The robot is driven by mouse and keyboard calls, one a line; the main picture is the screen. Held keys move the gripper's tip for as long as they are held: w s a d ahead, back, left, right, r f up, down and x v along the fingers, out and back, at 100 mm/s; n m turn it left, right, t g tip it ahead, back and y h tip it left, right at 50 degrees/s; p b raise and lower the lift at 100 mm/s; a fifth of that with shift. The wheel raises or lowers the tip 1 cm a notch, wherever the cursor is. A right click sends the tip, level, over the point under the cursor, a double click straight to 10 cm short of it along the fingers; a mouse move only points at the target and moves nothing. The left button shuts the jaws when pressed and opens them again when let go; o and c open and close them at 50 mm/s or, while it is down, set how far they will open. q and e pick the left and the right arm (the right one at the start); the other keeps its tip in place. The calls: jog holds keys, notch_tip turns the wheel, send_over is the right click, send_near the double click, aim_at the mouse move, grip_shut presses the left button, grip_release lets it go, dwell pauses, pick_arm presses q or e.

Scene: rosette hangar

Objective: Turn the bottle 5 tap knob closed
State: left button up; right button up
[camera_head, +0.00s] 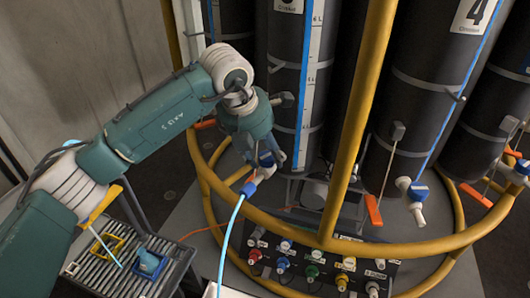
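My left arm reaches in from the left, and its gripper (266,160) is at the lower front of a dark bottle (279,45) with a blue-edged litre scale. That bottle's top label is cut off, so its number cannot be read; the word under it looks like "Closed". The gripper is at a white tap (266,172), with a blue fitting (249,188) and a light-blue tube (230,232) below. The wrist hides most of the fingers and the tap knob, so I cannot tell whether they touch or grip. My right gripper is out of view.
Yellow frame rings (362,246) and a yellow post (360,110) stand close right of the gripper. Bottle 4 (425,90) has a white tap with blue knob (418,191). A panel of coloured connectors (312,272) lies below. A slatted tray (125,275) is at lower left.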

pick_arm(q)
jog(key=shift+r, duration=0.1)
jog(key=c, duration=0.7)
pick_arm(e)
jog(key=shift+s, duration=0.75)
